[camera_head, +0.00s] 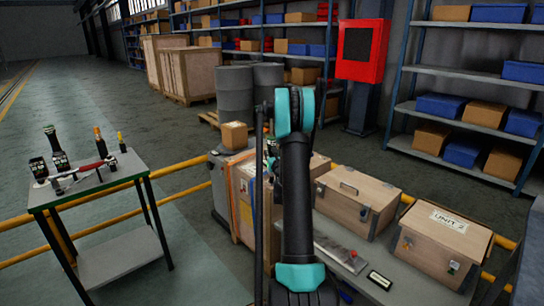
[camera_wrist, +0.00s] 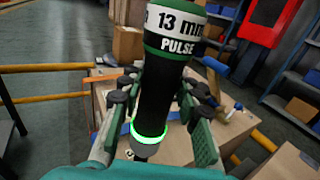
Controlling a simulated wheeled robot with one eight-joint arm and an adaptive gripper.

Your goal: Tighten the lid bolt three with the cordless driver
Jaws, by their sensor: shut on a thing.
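My gripper (camera_wrist: 160,88) is shut on a dark cylindrical cordless driver (camera_wrist: 165,85) with a green and white band reading "13 mm PULSE". The driver stands nearly upright between the finger pads, and a green ring glows near its lower end. In the head view my own arm hides most of the gripper and driver. A pale wooden crate top lies behind and below the driver in the wrist view. I cannot make out lid bolt three in either view.
A tool table (camera_head: 85,180) at left holds several tools. A wooden case (camera_head: 355,195) and a "UNIT 2" box (camera_head: 440,240) stand on a grey bench at right. Yellow rails (camera_head: 150,205) run past the bench. A red cabinet (camera_head: 362,50) and shelves stand behind.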

